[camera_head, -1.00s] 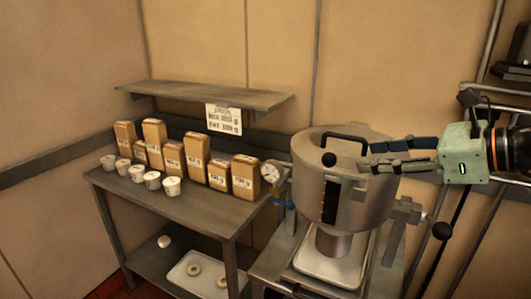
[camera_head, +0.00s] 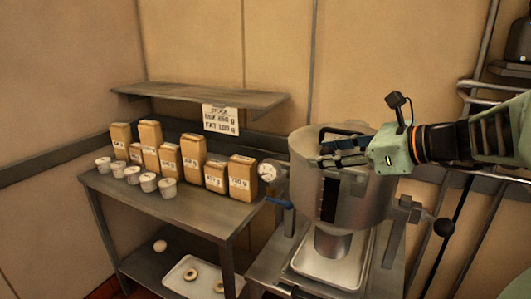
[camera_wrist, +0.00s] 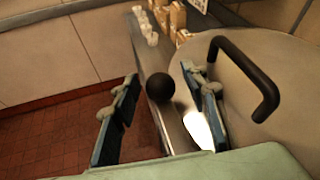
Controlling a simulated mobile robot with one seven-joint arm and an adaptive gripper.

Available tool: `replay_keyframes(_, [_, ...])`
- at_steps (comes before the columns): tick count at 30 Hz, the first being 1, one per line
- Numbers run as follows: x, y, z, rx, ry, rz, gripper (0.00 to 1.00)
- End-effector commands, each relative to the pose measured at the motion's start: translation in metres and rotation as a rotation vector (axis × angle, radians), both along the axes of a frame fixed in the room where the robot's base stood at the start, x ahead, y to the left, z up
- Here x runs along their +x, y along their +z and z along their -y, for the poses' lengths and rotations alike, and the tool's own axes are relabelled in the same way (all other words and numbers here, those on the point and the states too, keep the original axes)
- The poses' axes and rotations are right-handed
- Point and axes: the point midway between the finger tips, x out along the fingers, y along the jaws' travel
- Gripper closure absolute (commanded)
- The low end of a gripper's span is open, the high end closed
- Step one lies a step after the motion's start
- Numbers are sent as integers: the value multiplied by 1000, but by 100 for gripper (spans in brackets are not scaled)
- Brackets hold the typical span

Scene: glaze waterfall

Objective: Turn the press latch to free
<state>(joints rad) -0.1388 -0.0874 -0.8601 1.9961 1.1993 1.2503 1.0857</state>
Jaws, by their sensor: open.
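The press is a metal drum (camera_head: 368,205) with a lid and a black arched handle on top; the lid (camera_wrist: 285,60) and handle (camera_wrist: 262,75) fill the right of the wrist view. A round black knob (camera_wrist: 160,87), which appears to be the latch's, sits beside the lid's edge. My gripper (camera_head: 335,152) is over the press at lid height. In the wrist view my gripper (camera_wrist: 160,95) is open, with one finger on each side of the knob and visible gaps. In the head view the fingers hide the knob.
A lever with a black ball (camera_head: 443,230) stands right of the press. A gauge (camera_head: 268,171) and a blue-handled valve (camera_head: 279,202) are on its left. A table (camera_head: 180,212) with paper bags and white cups stands further left. A metal tray (camera_head: 330,268) lies under the spout.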

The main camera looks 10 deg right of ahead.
Motion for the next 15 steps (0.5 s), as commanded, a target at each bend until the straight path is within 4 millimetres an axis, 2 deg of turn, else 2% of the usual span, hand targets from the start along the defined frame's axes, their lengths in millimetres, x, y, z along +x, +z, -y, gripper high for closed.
replay_keyframes(5, [0, 0, 0, 0, 0, 0, 59])
replay_keyframes(15, [0, 0, 0, 0, 0, 0, 97])
